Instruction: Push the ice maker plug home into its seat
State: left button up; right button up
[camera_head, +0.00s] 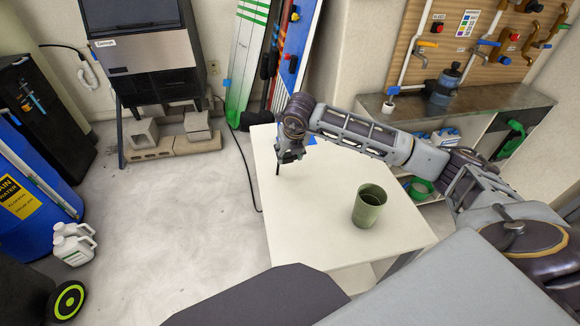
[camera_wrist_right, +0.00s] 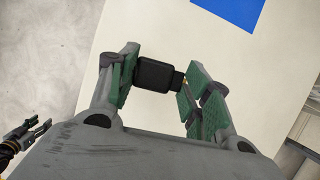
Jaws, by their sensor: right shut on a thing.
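My right gripper (camera_head: 280,165) is above the far left part of the white table (camera_head: 320,235). In the right wrist view its green-padded fingers (camera_wrist_right: 160,82) are closed on a black block-shaped plug (camera_wrist_right: 156,73), which has a narrower end toward the right finger. In the head view the plug is too small to tell from the fingertips. The ice maker (camera_head: 150,60), dark with a steel front, stands at the back left. I cannot make out the plug's seat. What looks like my left gripper (camera_wrist_right: 30,135) shows small at the left edge of the wrist view.
A green cup (camera_head: 369,205) stands on the table near its right side. A blue patch (camera_wrist_right: 230,8) lies on the tabletop beyond the plug. A thin black cord (camera_head: 248,180) runs across the floor beside the table. Concrete blocks (camera_head: 152,148) sit below the ice maker.

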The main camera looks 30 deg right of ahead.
aim_at(289, 162)
jog(key=shift+f, duration=0.65)
pick_arm(q)
jog(key=shift+w+d+r, duration=0.1)
jog(key=shift+w+r, duration=0.1)
jog(key=shift+r, duration=0.15)
jog(key=shift+s+f, duration=0.1)
jog(key=shift+s, duration=0.05)
pick_arm(e)
jog(key=shift+f, duration=0.55)
notch_tip(289, 162, down, 2)
jog(key=shift+f+b, duration=0.1)
jog(key=shift+b, duration=0.2)
jog(key=shift+f, duration=0.6)
pick_arm(q)
jog(key=shift+d+r, duration=0.2)
jog(key=shift+r, duration=0.35)
jog(key=shift+d+r, duration=0.15)
jog(key=shift+r, duration=0.35)
jog(key=shift+r, duration=0.1)
pick_arm(e)
jog(key=shift+f, duration=0.15)
